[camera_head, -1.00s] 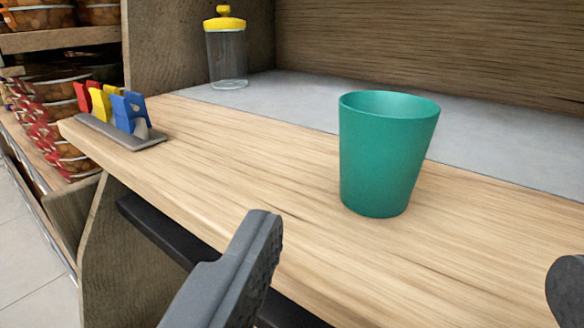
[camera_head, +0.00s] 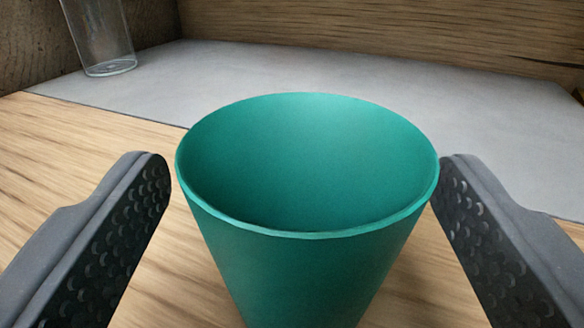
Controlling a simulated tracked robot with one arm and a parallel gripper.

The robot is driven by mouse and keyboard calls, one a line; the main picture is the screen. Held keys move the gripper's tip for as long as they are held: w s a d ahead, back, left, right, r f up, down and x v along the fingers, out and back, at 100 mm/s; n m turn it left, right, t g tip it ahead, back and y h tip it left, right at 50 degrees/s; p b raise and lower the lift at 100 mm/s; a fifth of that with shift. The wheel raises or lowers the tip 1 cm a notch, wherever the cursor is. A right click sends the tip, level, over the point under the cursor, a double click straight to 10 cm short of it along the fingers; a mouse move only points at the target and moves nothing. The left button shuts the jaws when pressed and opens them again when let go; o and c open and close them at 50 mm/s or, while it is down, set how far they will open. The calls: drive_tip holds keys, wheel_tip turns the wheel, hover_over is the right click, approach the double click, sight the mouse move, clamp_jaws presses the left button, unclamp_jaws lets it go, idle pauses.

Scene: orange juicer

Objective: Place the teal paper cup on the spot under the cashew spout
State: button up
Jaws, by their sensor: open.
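The teal paper cup (camera_head: 300,270) stands upright on the wooden counter, large in the middle of the view. Its open top faces me and it looks empty inside; its base is cut off by the bottom edge. My gripper (camera_head: 305,165) is open, with one dark finger on the left of the cup and one on the right. The fingertips are close to the cup's rim; I cannot tell whether either touches it. The cashew spout and the spot under it are not in view.
A clear jar (camera_head: 100,35) stands at the back left on a grey surface (camera_head: 400,105) behind the wooden counter (camera_head: 50,170). A wooden panel (camera_head: 400,30) closes off the back. The grey surface behind the cup is clear.

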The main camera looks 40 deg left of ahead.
drive_tip(key=shift+x, duration=0.85)
drive_tip(key=c, duration=1.1)
drive_tip(key=shift+r, duration=0.1)
